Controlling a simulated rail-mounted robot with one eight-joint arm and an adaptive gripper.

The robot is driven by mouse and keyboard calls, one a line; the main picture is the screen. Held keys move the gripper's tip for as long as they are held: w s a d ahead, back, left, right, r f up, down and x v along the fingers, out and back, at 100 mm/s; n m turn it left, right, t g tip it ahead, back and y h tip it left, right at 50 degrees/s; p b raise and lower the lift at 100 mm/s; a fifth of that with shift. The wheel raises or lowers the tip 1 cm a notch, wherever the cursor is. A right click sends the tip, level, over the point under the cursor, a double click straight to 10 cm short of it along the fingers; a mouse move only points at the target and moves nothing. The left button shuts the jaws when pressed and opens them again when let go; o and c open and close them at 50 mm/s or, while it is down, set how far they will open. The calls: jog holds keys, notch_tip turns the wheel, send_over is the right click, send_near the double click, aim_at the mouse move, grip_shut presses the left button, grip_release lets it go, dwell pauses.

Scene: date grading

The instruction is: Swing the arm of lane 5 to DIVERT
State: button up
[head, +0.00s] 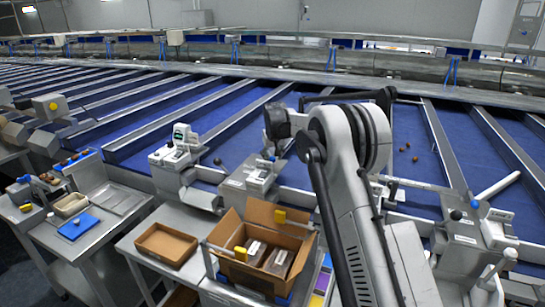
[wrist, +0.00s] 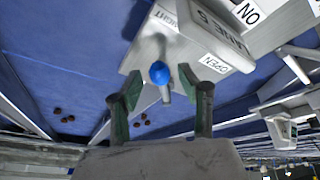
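The lane box (wrist: 185,45) with a blue ball knob (wrist: 160,73) on a short lever fills the upper middle of the wrist view. It bears an OPEN label and a LANE label whose number I cannot read surely. My gripper (wrist: 160,85) is open. Its two green-padded fingers stand either side of the knob, with a gap on both sides. In the head view the grey lane box (head: 250,180) stands left of my arm, with my gripper (head: 275,148) just above it. My gripper partly hides the knob there.
Another lane box with a blue knob (head: 474,203) stands at the right. A station with a green screen (head: 181,135) is at the left. An open cardboard box (head: 265,240) stands in front, beside a shallow brown tray (head: 166,244). Loose dates (head: 405,148) lie on the blue lane.

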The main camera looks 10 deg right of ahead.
jog(key=shift+w+f, duration=0.1)
jog(key=shift+f, duration=0.2)
jog(key=shift+c, duration=0.3)
grip_shut()
